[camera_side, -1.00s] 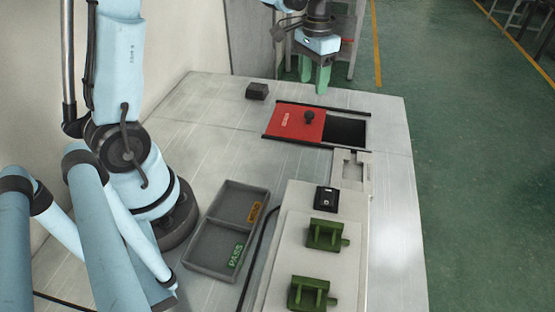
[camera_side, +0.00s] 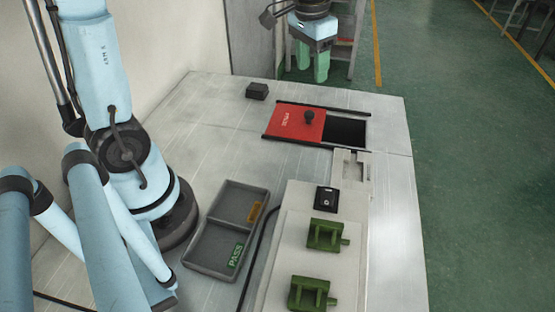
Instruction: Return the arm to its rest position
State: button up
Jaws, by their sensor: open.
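My gripper (camera_side: 314,68) hangs at the top of the side view, with green fingers pointing down. Its fingers are apart and nothing shows between them. It is above and beyond the far edge of the table, clear of everything on it. My arm's base and lower links stand at the left. The links between them and the gripper are out of the picture at the top.
The table (camera_side: 195,110) bears a red sliding cover (camera_side: 292,122) with a black knob, a small dark block (camera_side: 257,91), a grey two-part tray (camera_side: 190,259) marked PASS, and a white machine (camera_side: 283,237) with two green fixtures (camera_side: 325,235). A shelf stands behind my gripper.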

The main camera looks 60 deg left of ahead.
jog(key=s+d+f+t, duration=0.1)
jog(key=s+d+t, duration=0.5)
jog(key=s, duration=0.4)
jog(key=shift+s+f, duration=0.3)
jog(key=shift+f, duration=0.1)
